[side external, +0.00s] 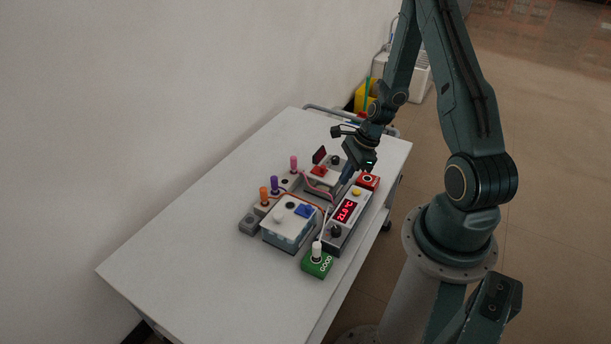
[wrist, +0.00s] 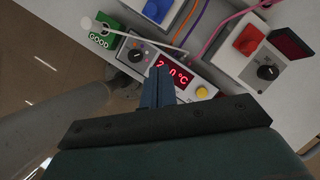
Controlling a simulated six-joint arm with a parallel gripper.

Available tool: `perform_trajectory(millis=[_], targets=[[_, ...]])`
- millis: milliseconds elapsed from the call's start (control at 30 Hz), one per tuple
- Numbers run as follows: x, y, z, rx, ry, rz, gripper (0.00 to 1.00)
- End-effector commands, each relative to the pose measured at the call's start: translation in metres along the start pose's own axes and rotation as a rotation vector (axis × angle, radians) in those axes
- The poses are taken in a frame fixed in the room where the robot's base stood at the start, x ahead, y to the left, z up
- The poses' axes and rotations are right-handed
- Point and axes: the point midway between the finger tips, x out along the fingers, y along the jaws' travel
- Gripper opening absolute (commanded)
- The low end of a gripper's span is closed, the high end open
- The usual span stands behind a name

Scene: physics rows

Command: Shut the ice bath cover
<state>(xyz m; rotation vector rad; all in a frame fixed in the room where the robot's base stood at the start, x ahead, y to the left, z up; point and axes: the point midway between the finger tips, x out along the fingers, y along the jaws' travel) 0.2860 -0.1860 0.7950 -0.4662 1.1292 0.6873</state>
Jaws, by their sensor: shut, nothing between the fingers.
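The likely ice bath (side external: 287,238) is a box with pale blue sides and a white top, left of the display unit in the side external view. On its top are a blue square piece (side external: 305,210), a dark round part and a white knob (side external: 278,218). Whether the blue piece is the cover, and how far open it is, I cannot tell. In the wrist view the blue piece (wrist: 153,9) is cut by the top edge. My gripper (side external: 345,177) is shut and empty, above the far end of the display unit. Its blue fingers (wrist: 158,84) point toward the display in the wrist view.
The display unit (side external: 345,211) has red digits, a dark knob and a yellow button. A green GOOD block (side external: 318,265) holds a white-handled probe. A second box (side external: 322,179) has a red piece. The table's near-left part (side external: 190,240) is clear.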

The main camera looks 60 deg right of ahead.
Motion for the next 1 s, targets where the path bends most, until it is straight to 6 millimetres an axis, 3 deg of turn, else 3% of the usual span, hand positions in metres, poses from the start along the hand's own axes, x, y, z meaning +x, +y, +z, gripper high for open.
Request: perform_trajectory(millis=[800,1000], targets=[[0.09,0.001,0.0,-0.002,0.0,0.002,0.0],[0.099,0.001,0.021,-0.005,0.0,0.0,0.0]])
